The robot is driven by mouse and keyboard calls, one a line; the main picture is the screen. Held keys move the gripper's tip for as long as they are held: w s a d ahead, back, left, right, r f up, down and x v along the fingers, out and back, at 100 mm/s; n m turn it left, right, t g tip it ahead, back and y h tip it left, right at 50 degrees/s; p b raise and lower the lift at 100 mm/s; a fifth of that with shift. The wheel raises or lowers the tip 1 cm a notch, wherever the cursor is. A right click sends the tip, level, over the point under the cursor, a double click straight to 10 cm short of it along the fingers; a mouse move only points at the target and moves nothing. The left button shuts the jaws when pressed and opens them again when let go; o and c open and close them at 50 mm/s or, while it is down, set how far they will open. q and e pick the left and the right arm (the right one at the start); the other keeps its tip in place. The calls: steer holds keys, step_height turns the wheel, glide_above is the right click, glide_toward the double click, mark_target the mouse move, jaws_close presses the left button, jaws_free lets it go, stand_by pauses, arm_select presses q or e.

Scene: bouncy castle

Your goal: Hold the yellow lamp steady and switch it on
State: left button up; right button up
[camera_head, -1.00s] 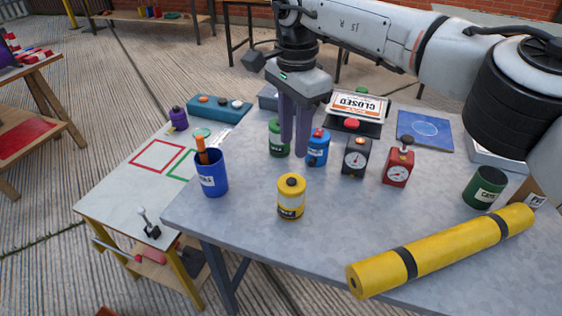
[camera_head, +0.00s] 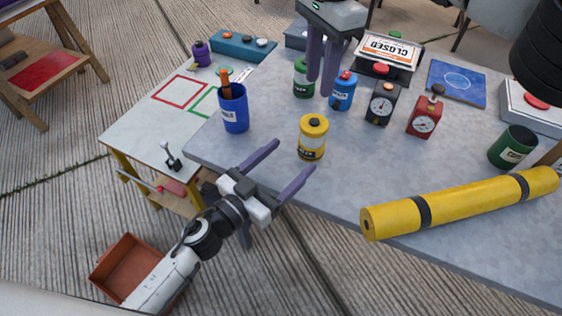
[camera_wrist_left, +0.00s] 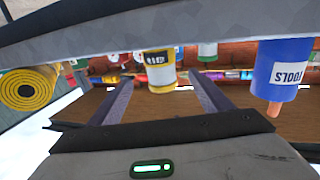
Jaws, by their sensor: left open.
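The yellow lamp (camera_head: 312,141) stands upright on the grey table, with a dark knob on its top. It also shows in the left wrist view (camera_wrist_left: 161,72), upside down between my finger lines. My left gripper (camera_head: 295,157) is open and empty. Its two fingers point at the lamp from the near table edge, and I see no contact. My right gripper (camera_head: 320,88) hangs over the table behind the lamp, by the green can (camera_head: 303,79) and blue can (camera_head: 342,92). Its fingers look apart with nothing between them.
A blue tools cup (camera_head: 234,110) stands left of the lamp. A yellow roll (camera_head: 461,203) lies along the front right. A black timer (camera_head: 381,104) and a red timer (camera_head: 424,119) stand behind right. A reddish crate (camera_head: 125,267) is on the floor.

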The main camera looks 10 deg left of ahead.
mark_target(304, 145)
arm_select(q)
steer(key=x, duration=0.9)
steer(key=shift+w, duration=0.1)
steer(key=c, duration=1.3)
steer(key=shift+c, duration=0.6)
arm_select(e)
jaws_close()
